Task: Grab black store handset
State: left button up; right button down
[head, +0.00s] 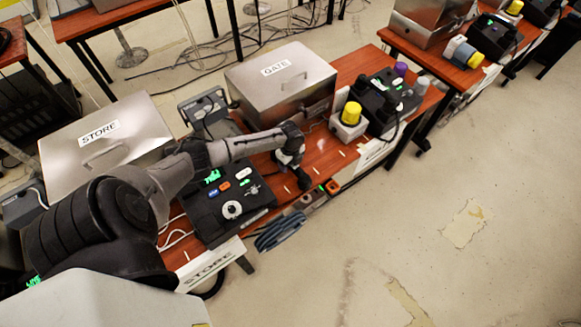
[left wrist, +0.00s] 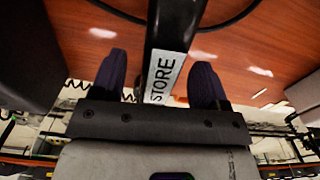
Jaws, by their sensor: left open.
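The black store handset (left wrist: 178,25) shows in the left wrist view, with a white label reading STORE, running up between my two fingers. My left gripper (left wrist: 157,62) is open, with one finger on each side of the handset; I cannot tell whether either finger touches it. In the head view my left gripper (head: 299,181) points down over the red-brown table, just right of the black store phone base (head: 228,206). The handset cannot be made out clearly there. My right gripper is not in view.
A steel box marked STORE (head: 100,150) stands at the left, and one marked GATE (head: 283,85) behind the gripper. A yellow-capped device (head: 349,122) and another black phone (head: 385,100) stand further right. The floor (head: 430,220) at right is clear.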

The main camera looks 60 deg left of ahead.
pick_arm(q)
jog(key=shift+f, duration=0.15)
jog(key=shift+c, duration=0.4)
jog(key=c, duration=1.1)
